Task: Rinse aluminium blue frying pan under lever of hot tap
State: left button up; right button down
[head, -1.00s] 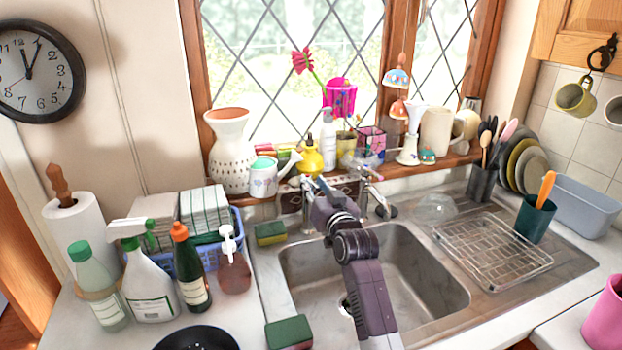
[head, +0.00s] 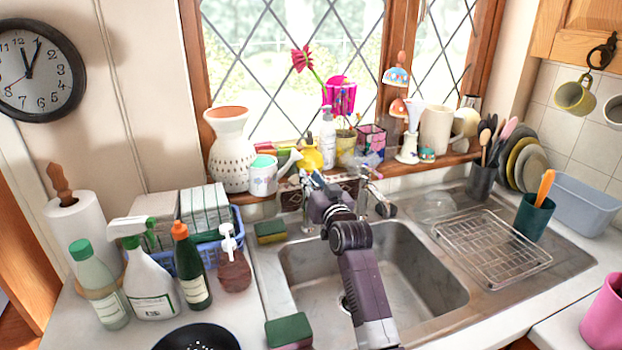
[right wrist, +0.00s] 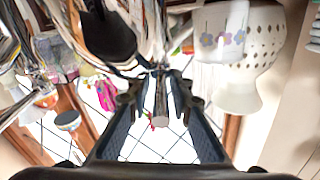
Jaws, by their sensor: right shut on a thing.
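A round black pan (head: 196,338) with pale specks inside lies on the counter at the bottom edge of the head view, left of the sink. It is cut off, and no blue shows on it. My right arm reaches over the sink to the tap at the back. My right gripper (head: 312,183) is at the tap's left side, its fingertips small and partly hidden by my wrist. In the right wrist view, the fingers (right wrist: 160,112) are on either side of a metal lever (right wrist: 161,105), which they hold. My left gripper is not in view.
The steel sink basin (head: 440,290) is empty below my arm. A green sponge (head: 288,330) lies at its front left corner. Bottles and a blue basket (head: 215,255) crowd the left counter. A wire rack (head: 490,250) stands on the drainer. The windowsill behind the tap is cluttered.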

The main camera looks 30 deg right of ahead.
jog(key=shift+d+n+y+b, duration=0.25)
jog(key=shift+n+y+b, duration=0.6)
jog(key=shift+y, duration=0.35)
jog(key=shift+f+n+t+y+b, duration=0.1)
jog(key=shift+n+t+y+b, duration=0.3)
jog(key=shift+y+b, duration=0.6)
jog(key=shift+d+n+y+b, duration=0.1)
jog(key=shift+n+y+b, duration=0.25)
jog(key=shift+b, duration=0.4)
jog(key=shift+r, duration=0.2)
jog(key=c, duration=2)
grip_release()
jog(key=shift+s+f, duration=0.1)
